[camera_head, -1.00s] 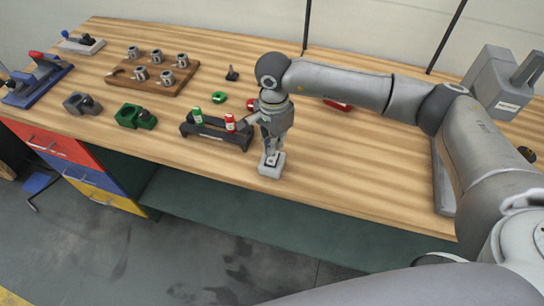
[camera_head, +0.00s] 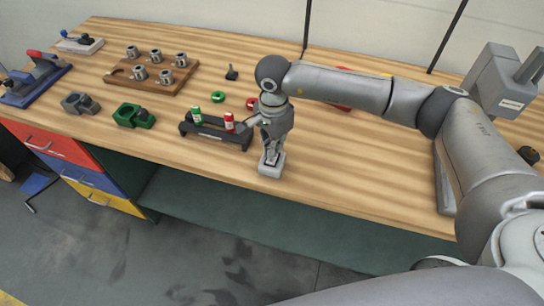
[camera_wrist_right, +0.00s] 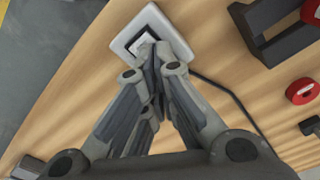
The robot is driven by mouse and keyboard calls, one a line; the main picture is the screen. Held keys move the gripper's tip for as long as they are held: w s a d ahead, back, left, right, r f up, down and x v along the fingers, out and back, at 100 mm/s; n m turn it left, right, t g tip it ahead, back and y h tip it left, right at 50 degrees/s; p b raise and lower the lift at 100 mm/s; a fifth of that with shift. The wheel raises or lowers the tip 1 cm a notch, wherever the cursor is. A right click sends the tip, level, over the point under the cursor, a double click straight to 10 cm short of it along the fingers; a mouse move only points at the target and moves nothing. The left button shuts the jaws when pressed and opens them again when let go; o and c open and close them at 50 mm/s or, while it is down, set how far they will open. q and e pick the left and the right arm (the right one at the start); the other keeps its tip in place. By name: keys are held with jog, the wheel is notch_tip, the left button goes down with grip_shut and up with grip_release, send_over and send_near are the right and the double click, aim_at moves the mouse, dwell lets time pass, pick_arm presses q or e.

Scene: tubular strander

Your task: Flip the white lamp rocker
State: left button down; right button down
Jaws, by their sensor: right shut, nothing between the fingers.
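The lamp switch (camera_head: 271,169) is a pale box with a raised plate, on the bench near its front edge. In the right wrist view the switch plate (camera_wrist_right: 126,42) lies at the top, and the white rocker (camera_wrist_right: 140,42) shows in part beyond my fingertips. My right gripper (camera_head: 270,157) points down over it, shut and empty. In the wrist view its closed fingertips (camera_wrist_right: 152,50) are at the rocker and seem to touch it. They cover part of the rocker, so its tilt is hard to tell. My left gripper does not show.
A dark rack (camera_head: 217,135) with a green and a red bottle stands close left of my right gripper. A dark cable (camera_wrist_right: 225,88) runs from the switch. A green vise (camera_head: 134,115) and a wooden board with metal cups (camera_head: 150,85) lie further left. The bench right of the switch is clear.

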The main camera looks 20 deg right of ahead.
jog(key=shift+s+f+b, duration=0.1)
jog(key=shift+f+b, duration=0.3)
jog(key=shift+f, duration=0.05)
jog(key=shift+r+p, duration=0.4)
jog(key=shift+r, duration=0.35)
jog(key=shift+r+p, duration=1)
jog(key=shift+r, duration=1.8)
